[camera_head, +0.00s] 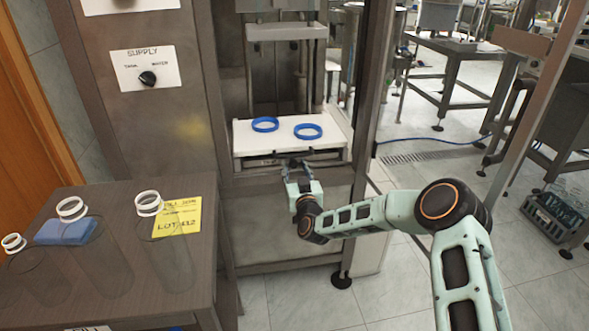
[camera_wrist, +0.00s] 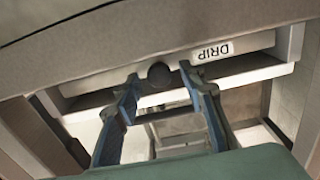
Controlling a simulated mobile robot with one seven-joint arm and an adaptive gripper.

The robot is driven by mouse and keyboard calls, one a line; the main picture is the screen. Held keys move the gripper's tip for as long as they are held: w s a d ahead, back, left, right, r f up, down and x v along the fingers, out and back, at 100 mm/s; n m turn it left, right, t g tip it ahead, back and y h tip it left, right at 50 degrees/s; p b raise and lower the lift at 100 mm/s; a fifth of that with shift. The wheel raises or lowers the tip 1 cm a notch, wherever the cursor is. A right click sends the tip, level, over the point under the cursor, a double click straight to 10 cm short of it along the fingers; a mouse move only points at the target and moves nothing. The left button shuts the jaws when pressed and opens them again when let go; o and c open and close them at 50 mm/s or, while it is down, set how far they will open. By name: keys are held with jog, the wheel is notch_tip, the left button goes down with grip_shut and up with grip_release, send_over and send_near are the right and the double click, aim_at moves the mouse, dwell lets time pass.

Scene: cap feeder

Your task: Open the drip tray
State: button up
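The drip tray (camera_wrist: 257,43) shows in the wrist view as a pale front panel with an upside-down "DRIP" label (camera_wrist: 212,52). A round black knob (camera_wrist: 160,75) sticks out near the middle of this front. My gripper (camera_wrist: 160,73) is open, with one fingertip on each side of the knob and gaps visible. I cannot tell how deep the fingers reach past the knob. In the head view my gripper (camera_head: 291,164) is at the machine's front, just below the white deck (camera_head: 285,131). The knob is hidden there behind my gripper, and the tray looks closed.
Two blue rings (camera_head: 265,124) lie on the white deck above. A brown cabinet (camera_head: 110,280) with clear tubes, a blue block (camera_head: 66,231) and a yellow note (camera_head: 177,217) stands at the left. A metal post (camera_head: 366,80) rises right of the deck. Floor below the machine is clear.

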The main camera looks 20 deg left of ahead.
jog(key=shift+w+a, duration=0.15)
jog(key=shift+w, duration=0.1)
grip_shut()
dwell(0.3)
